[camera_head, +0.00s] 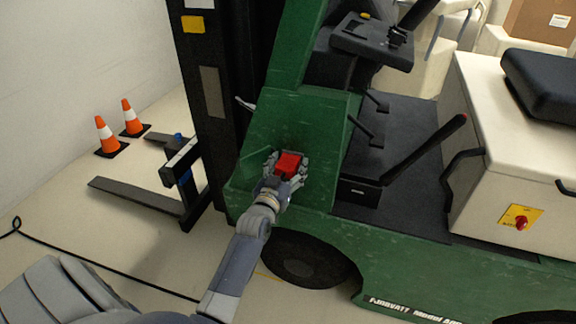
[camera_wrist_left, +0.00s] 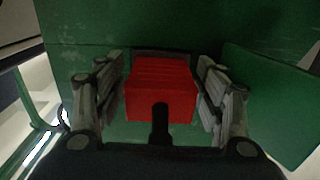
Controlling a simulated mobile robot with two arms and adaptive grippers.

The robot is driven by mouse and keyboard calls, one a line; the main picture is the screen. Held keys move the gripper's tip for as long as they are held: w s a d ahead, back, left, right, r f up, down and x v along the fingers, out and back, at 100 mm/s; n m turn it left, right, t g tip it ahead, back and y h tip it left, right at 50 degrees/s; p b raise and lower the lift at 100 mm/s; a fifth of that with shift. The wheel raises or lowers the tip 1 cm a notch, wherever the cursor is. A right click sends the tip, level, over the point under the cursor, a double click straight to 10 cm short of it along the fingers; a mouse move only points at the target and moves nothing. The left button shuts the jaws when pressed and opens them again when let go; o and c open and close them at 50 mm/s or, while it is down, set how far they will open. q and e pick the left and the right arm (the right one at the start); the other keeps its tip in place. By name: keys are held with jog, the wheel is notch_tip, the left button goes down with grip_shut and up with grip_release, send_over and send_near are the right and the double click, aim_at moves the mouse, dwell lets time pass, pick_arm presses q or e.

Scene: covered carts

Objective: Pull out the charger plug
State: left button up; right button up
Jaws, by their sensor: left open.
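The charger plug is a red block (camera_head: 288,165) at the front of the green forklift body. In the left wrist view the red plug (camera_wrist_left: 160,88) sits against the green panel, with a dark cable end at its lower middle. My left gripper (camera_head: 287,164) is open, with one finger on each side of the plug. In the left wrist view the left gripper (camera_wrist_left: 160,95) shows narrow gaps between its fingers and the plug. The socket behind the plug is mostly hidden. My right gripper is not in view.
The green forklift (camera_head: 310,112) has a dark mast (camera_head: 211,95) and low forks (camera_head: 135,200) at left. Two orange cones (camera_head: 106,136) stand by the wall. A black cable (camera_head: 95,265) lies on the floor. A red-tipped lever (camera_head: 425,150) rises at right.

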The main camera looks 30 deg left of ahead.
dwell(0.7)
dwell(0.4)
pick_arm(q)
jog(key=shift+p, duration=0.45)
jog(key=c, duration=1.4)
jog(key=shift+s+d+f+p, duration=0.1)
jog(key=shift+s+p, duration=0.25)
jog(key=shift+s+d+r+p, duration=0.1)
jog(key=shift+s+p, duration=0.1)
jog(key=shift+s, duration=0.15)
jog(key=shift+s+d+r+p, duration=0.1)
jog(key=shift+s+p, duration=0.05)
jog(key=shift+s, duration=0.2)
jog(key=shift+p+v, duration=1.1)
jog(key=shift+v, duration=0.8)
